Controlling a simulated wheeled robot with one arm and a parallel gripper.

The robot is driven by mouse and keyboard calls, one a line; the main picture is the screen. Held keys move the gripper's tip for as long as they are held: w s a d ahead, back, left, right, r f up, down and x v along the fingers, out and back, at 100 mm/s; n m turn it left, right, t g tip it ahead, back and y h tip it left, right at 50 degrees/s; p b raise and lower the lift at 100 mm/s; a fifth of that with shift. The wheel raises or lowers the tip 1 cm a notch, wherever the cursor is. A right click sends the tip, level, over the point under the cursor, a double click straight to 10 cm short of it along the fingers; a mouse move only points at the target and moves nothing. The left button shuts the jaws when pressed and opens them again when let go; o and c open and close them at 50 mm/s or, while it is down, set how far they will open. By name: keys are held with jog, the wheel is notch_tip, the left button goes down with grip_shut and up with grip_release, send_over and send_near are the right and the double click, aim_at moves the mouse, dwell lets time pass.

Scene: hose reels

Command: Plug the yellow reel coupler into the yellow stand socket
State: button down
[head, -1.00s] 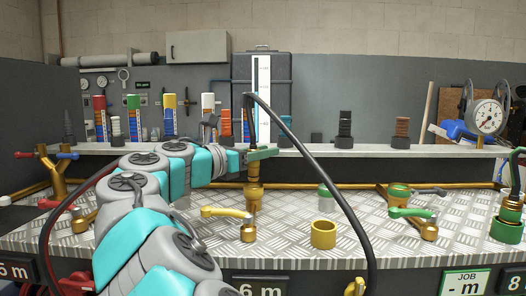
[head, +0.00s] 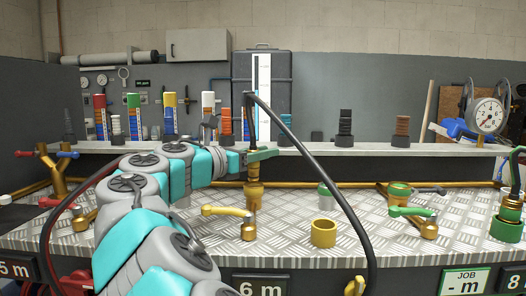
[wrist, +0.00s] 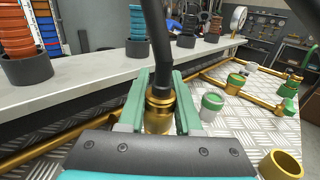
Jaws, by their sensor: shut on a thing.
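My gripper (head: 262,154) is shut on the yellow-brass reel coupler (wrist: 159,101) at the end of a black hose (wrist: 160,45). The coupler is upright between the green fingers in the wrist view (wrist: 161,84). Directly below it in the head view stands a brass-yellow upright socket (head: 253,196), beside the valve with the yellow lever (head: 225,211). The coupler and this socket are in line and look joined or very close. I cannot tell whether the coupler is fully seated. The fingers hide part of the coupler.
A green-lever valve (head: 410,212) and a green-banded coupling (head: 507,220) stand farther right. The hose arcs over the bench front. A pale shelf (head: 330,150) runs behind.

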jog(key=shift+f, duration=1.3)
jog(key=c, duration=0.5)
grip_release()
jog(key=shift+f, duration=0.1)
